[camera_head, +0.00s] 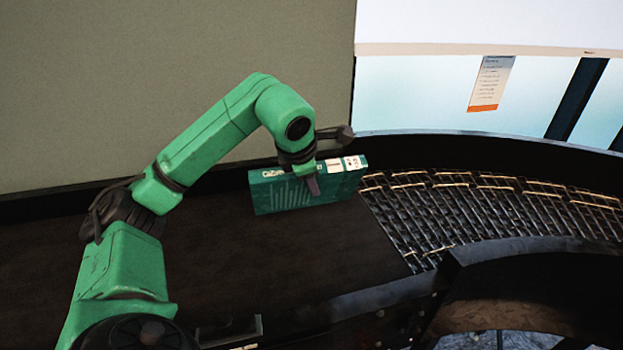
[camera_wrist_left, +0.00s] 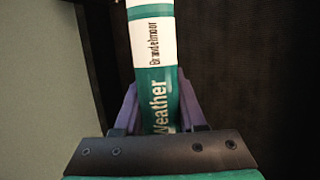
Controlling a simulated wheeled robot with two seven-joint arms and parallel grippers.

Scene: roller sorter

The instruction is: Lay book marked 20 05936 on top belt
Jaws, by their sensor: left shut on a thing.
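A teal book (camera_head: 285,195) stands on edge with its spine up, over the dark brown belt (camera_head: 230,255). My left gripper (camera_head: 312,184) comes down from above and is shut across the spine. I cannot tell whether the book's lower edge touches the belt. In the left wrist view the book (camera_wrist_left: 155,90) runs between the purple fingers of my left gripper (camera_wrist_left: 160,112). Its spine reads "Weather", with a white label above. I cannot read the number 20 05936 on it. My right gripper is not in view.
A curved roller track (camera_head: 470,215) adjoins the belt's right end. A dark rim (camera_head: 470,150) runs behind the rollers, and a grey-green wall (camera_head: 150,70) stands behind the belt. A notice (camera_head: 491,80) hangs at upper right. The belt in front of the book is bare.

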